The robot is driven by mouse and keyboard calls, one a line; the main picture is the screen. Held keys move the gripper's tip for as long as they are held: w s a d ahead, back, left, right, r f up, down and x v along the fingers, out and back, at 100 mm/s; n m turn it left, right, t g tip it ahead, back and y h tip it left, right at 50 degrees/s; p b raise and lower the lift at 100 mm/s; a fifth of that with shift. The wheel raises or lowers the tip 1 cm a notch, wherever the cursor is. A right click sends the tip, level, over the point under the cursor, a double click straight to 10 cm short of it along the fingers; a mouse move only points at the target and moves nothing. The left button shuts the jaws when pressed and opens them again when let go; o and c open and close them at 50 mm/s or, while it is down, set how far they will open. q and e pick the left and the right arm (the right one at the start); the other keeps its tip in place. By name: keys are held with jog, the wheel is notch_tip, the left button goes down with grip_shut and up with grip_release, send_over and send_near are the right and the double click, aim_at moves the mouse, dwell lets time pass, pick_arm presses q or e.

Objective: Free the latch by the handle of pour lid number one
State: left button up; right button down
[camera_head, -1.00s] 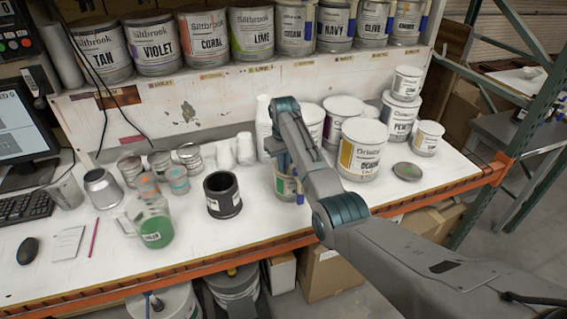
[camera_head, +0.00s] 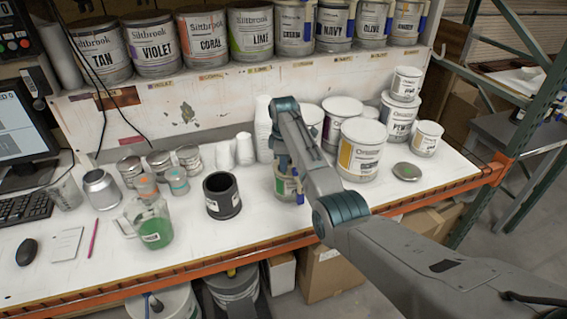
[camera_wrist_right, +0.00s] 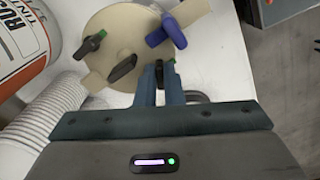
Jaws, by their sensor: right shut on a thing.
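The pour lid (camera_wrist_right: 125,45) shows in the right wrist view as a round beige disc with tabs on its rim. My right gripper (camera_wrist_right: 160,78) reaches the lid's near edge. In the head view the can (camera_head: 286,188) under my right arm is mostly hidden. My left gripper is not in view.
A black cup (camera_head: 222,195) and a glass jug of green liquid (camera_head: 152,222) stand to the left. A yellow-labelled can (camera_head: 362,150) stands close to the right, with a small round tin (camera_head: 406,171) beyond it. The bench's orange front edge (camera_head: 240,258) is near.

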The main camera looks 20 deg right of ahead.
jog(key=shift+w+n, duration=0.1)
jog(key=shift+n, duration=2.1)
jog(key=c, duration=1.8)
grip_release()
jog(key=shift+r, duration=0.15)
